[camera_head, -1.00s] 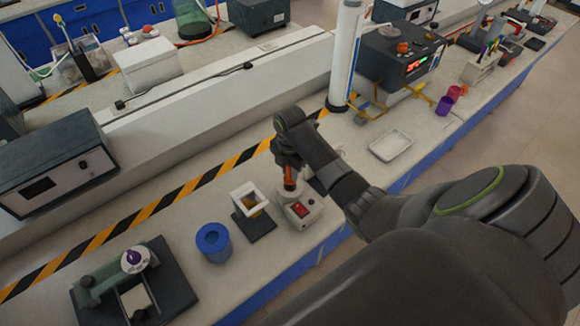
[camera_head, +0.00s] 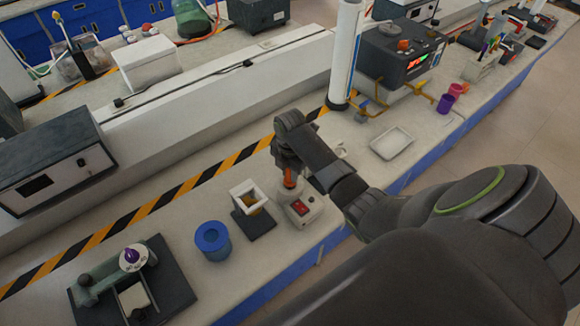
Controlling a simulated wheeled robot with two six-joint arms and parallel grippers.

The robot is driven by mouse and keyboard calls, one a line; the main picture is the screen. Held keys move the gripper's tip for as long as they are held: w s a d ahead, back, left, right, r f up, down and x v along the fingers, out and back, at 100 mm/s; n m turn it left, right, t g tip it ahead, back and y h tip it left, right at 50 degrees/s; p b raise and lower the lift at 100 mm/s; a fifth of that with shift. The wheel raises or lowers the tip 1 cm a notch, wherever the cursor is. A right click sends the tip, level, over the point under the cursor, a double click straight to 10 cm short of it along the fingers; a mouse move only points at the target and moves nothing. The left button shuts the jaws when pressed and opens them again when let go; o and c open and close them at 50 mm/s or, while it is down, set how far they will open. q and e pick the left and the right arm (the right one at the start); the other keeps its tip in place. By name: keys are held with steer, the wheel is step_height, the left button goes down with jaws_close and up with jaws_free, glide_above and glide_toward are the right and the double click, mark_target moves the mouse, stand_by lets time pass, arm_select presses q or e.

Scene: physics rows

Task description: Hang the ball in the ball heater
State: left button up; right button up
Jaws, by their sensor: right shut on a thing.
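My right gripper (camera_head: 287,170) points down over a small white device (camera_head: 302,208) with a red switch, likely the ball heater. It is shut on a small orange-brown piece (camera_head: 289,178), which shows just under the fingers at the top of the device. I cannot make out the ball itself; the gripper and the device's upper part hide it. I cannot tell whether the orange piece touches the device. My left gripper is not in view.
Left of the device stand a white square frame on a black base (camera_head: 259,226), a blue cup (camera_head: 212,241) and a dark apparatus with a purple-topped knob (camera_head: 132,257). A white tray (camera_head: 391,143) lies to the right. The bench's blue front edge runs close by.

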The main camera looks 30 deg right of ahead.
steer(key=shift+f+b, duration=0.3)
steer(key=shift+f, duration=0.3)
steer(key=o, duration=1.4)
steer(key=shift+r, duration=0.1)
step_height(320, 180, up, 3)
steer(key=p, duration=0.3)
steer(key=shift+r+p, duration=0.4)
steer(key=shift+r, duration=1.6)
